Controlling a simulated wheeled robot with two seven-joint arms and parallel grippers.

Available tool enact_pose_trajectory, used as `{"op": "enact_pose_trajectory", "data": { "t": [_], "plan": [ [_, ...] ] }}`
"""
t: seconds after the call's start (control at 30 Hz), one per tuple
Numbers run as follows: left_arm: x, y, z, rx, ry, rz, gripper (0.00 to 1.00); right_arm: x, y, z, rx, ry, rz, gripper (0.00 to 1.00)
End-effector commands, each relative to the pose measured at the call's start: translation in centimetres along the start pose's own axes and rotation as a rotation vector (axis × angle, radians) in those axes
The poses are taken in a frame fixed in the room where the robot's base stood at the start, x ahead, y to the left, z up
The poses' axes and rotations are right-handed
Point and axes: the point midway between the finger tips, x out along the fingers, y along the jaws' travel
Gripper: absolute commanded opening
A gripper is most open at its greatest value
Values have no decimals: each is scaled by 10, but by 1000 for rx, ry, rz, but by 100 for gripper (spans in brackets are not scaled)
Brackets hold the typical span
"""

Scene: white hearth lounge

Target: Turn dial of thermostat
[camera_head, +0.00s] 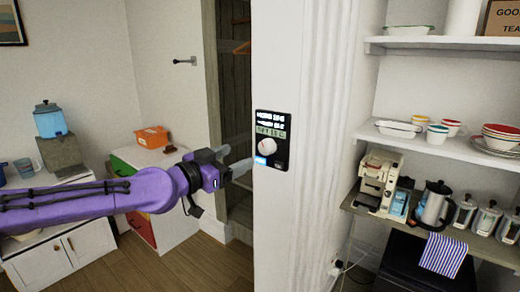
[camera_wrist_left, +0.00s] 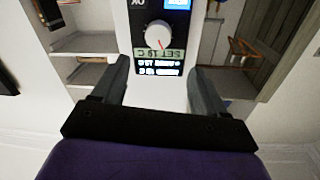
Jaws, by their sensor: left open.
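The thermostat (camera_head: 273,158) is a black panel with a lit display, mounted on the narrow white wall face in the middle of the head view. Its round white dial (camera_head: 266,147) sits below the display text. In the left wrist view the panel appears upside down, and the dial (camera_wrist_left: 158,36) has a red mark; the display reads about "SET 19 C". My left gripper (camera_head: 236,160) is just left of the thermostat, open and empty. In the wrist view its two fingers (camera_wrist_left: 160,84) stand apart, pointing toward the panel, with the dial beyond their tips. My right gripper is not visible.
Shelves on the right hold bowls (camera_head: 501,136), a coffee machine (camera_head: 380,181) and a kettle (camera_head: 434,205). An orange box (camera_head: 152,137) stands on a cabinet at left. An open doorway lies behind my left gripper.

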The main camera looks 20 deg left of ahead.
Motion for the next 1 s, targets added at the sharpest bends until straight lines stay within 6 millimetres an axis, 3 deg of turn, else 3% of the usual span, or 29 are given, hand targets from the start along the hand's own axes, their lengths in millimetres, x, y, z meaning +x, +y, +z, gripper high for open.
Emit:
{"op": "enact_pose_trajectory", "data": {
  "t": [0.03,0.2,0.3,0.37,0.5,0.67,0.9,0.93,1.0],
  "plan": [
    [5,2,12,7,-1,-1,72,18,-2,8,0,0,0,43],
    [24,6,14,8,-4,0,72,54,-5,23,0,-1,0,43],
    [53,5,10,1,-7,1,72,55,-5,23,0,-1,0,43],
    [65,2,0,-5,-8,1,72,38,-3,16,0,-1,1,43],
    [87,2,0,-5,-6,1,72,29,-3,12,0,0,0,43],
    [99,3,2,-6,-4,1,72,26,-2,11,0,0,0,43],
    [100,3,3,-5,-4,0,72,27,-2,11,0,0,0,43],
    [100,3,3,-5,-4,0,69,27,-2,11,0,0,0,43],
    [100,3,3,-5,-4,0,46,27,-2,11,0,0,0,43]
  ]
}}
